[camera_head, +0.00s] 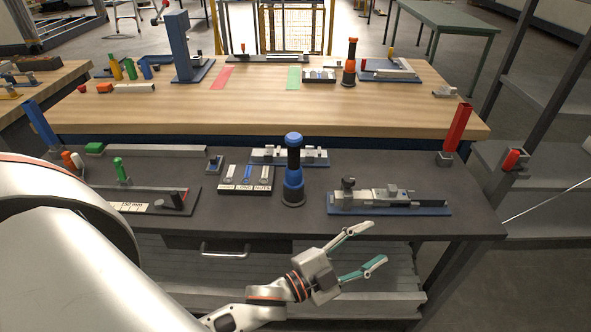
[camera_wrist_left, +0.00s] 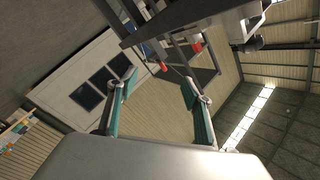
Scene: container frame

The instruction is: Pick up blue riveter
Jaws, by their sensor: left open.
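My right gripper is not in view.
Beside the riveter are a labelled black block (camera_head: 246,180) on the left and a blue-based fixture (camera_head: 388,200) on the right. A white-and-blue fixture (camera_head: 289,156) lies behind it. An orange riveter (camera_head: 350,63) stands on the wooden bench (camera_head: 270,110) behind.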

